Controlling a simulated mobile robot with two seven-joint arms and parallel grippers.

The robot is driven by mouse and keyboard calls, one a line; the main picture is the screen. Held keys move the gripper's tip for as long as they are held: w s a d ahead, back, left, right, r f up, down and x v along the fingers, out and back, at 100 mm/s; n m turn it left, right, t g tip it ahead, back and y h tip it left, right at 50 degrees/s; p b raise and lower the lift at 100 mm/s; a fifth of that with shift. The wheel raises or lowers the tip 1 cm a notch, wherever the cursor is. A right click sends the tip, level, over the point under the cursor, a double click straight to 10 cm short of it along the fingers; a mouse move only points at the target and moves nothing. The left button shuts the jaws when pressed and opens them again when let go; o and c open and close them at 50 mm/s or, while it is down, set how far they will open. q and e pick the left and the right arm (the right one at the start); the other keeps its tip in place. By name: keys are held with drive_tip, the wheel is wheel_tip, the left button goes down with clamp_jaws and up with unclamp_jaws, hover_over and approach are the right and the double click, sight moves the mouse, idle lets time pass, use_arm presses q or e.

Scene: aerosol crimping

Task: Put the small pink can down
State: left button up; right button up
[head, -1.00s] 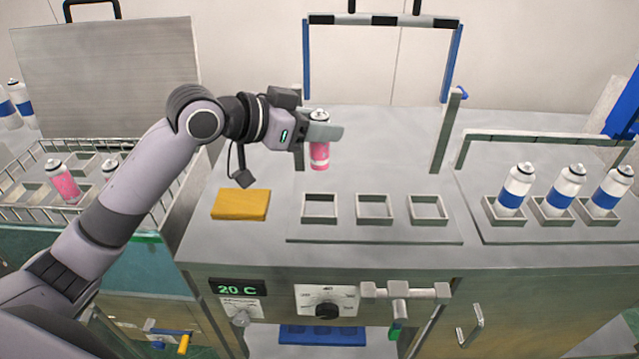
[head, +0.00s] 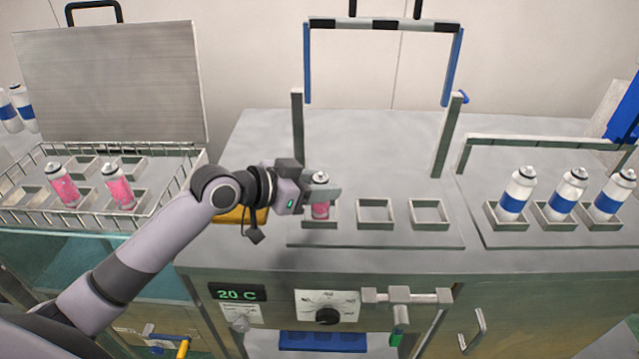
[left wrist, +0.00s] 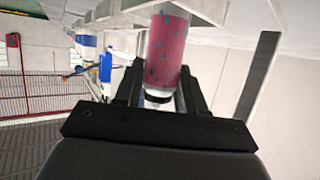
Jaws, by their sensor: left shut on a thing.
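The small pink can (head: 320,211) is upright in the head view, with its lower end at the left one of three square holders (head: 307,222) on the middle bench. I cannot tell whether its base touches the holder's floor. My left gripper (head: 322,192) is shut on the can's upper part and hides some of it. In the left wrist view the pink can (left wrist: 168,50), with dark spots, sits between the two fingers (left wrist: 160,85). My right gripper is in neither view.
The middle holder (head: 375,212) and right holder (head: 429,212) are empty. A blue-sided frame (head: 453,65) stands behind. White-and-blue cans (head: 562,193) stand in holders at right. A wire basket (head: 150,208) at left holds two pink cans (head: 119,187). A yellow block (head: 230,215) lies partly behind my arm.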

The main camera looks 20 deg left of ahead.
use_arm(q)
drive_tip(key=shift+f, duration=0.1)
drive_tip(key=o, duration=1.1)
drive_tip(key=shift+b+v, duration=0.5)
drive_tip(key=shift+v, duration=5.55)
drive_tip(key=shift+d, duration=0.1)
